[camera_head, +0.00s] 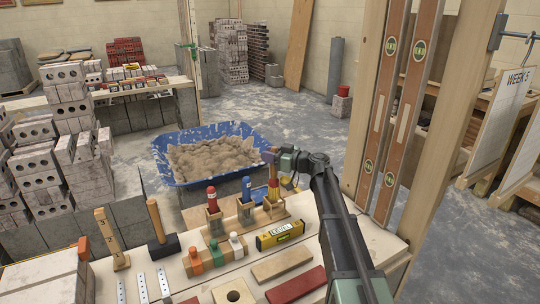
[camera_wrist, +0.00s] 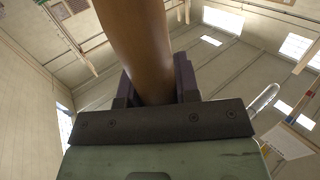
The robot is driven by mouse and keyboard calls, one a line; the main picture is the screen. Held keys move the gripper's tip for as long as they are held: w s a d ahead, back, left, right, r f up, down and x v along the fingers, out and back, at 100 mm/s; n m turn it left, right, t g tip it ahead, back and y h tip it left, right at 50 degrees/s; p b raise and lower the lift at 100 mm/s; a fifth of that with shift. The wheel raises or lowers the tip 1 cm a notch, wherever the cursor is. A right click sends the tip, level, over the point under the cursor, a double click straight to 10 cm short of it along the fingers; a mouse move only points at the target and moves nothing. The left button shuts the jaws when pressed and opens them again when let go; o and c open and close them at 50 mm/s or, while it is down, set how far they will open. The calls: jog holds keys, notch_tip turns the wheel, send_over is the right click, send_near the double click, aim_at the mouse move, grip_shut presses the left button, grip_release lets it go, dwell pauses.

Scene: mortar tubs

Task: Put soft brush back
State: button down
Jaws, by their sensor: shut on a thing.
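My gripper (camera_head: 272,156) is shut on the brown handle of a brush with a red band (camera_head: 273,189). The brush hangs upright at the right end of a wooden rack (camera_head: 262,216) on the bench. Its lower end is at the right-hand place of the rack; I cannot tell if it is seated or just above. The wrist view shows the brown handle (camera_wrist: 142,50) between the dark jaws (camera_wrist: 155,92). A red-topped tool (camera_head: 212,200) and a blue-topped tool (camera_head: 246,189) stand upright in the left and middle places.
A mallet (camera_head: 160,230) stands to the left. A blue tub of mortar (camera_head: 165,172) is behind. Upright levels and posts (camera_head: 385,110) rise at right.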

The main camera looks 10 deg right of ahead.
notch_tip(320, 180, down, 7)
jog(key=b, duration=0.5)
jog(key=shift+r+b, duration=0.15)
jog(key=shift+b, duration=0.25)
jog(key=shift+f+b, duration=0.45)
jog(key=c, duration=0.8)
grip_release()
